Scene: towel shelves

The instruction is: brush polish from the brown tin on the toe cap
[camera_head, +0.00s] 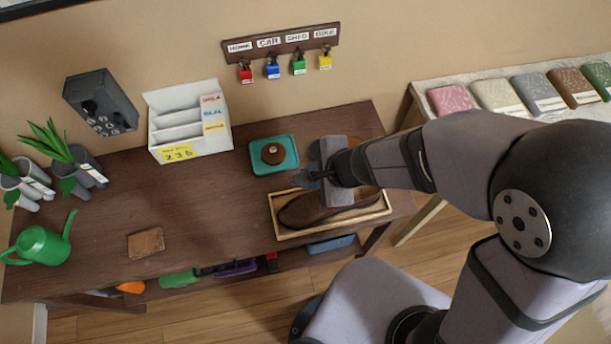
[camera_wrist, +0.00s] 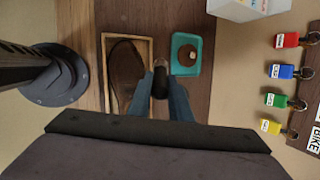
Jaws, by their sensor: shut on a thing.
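A brown shoe (camera_head: 303,211) lies in a shallow light-wood tray (camera_head: 287,236); in the wrist view the shoe (camera_wrist: 124,72) is left of my fingers. The round brown tin (camera_head: 273,153) sits on a teal tray (camera_head: 289,167), with a small pale spot on top; the tin (camera_wrist: 187,54) is right of my fingers in the wrist view. My gripper (camera_wrist: 160,92) is shut on a dark object, seemingly the brush (camera_wrist: 160,80), above the gap between shoe and tin. The brush's bristles cannot be made out. My gripper and arm hide part of the shoe in the head view.
Padlocks hang from a labelled board (camera_head: 282,42) on the wall. A brown patch (camera_head: 146,243), a green watering can (camera_head: 42,243) and potted plants are at left.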

